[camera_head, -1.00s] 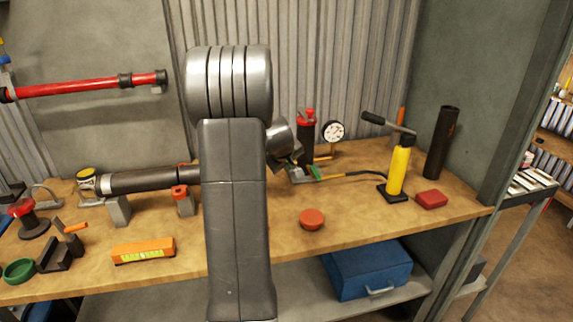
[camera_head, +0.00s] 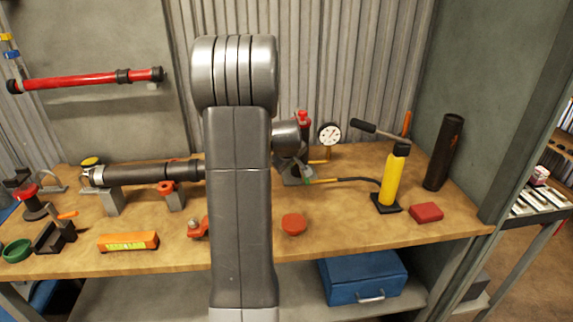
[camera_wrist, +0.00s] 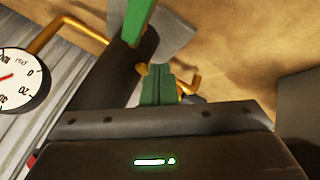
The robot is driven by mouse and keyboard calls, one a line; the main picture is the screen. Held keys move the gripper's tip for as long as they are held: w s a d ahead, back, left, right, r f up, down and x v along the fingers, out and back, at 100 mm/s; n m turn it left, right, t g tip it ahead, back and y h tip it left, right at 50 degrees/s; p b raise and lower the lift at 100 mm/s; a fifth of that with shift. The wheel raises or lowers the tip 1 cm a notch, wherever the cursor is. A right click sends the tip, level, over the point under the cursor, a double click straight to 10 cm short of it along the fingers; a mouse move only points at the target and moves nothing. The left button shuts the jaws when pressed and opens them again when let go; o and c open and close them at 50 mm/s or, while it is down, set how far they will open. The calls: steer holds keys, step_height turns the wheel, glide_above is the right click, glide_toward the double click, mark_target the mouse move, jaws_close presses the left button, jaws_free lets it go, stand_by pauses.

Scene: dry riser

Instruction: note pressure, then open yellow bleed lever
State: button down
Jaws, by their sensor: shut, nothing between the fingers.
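A white pressure gauge (camera_head: 330,134) stands at the back of the bench on a yellow-gold pipe. In the wrist view the gauge (camera_wrist: 18,78) is cut by the left edge; its red needle shows, but I cannot read an exact value. My gripper (camera_wrist: 158,88) is shut and empty, its green fingers together. A small yellow-gold bent piece (camera_wrist: 191,84) shows beside and behind the fingertips; I cannot tell if it is the bleed lever or if they touch. A green bar (camera_wrist: 138,20) lies beyond, over a dark cylinder. In the head view my arm hides part of this area.
A yellow hand pump (camera_head: 393,178) with a black hose stands right of the gripper, by a red box (camera_head: 426,212) and a dark tube (camera_head: 444,152). A red-orange cap (camera_head: 293,224) and a level (camera_head: 128,242) lie in front. A dark pipe (camera_head: 147,174) rests at left.

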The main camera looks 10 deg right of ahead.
steer(key=shift+w+d, duration=0.3)
steer(key=shift+d, duration=0.3)
stand_by(0.5)
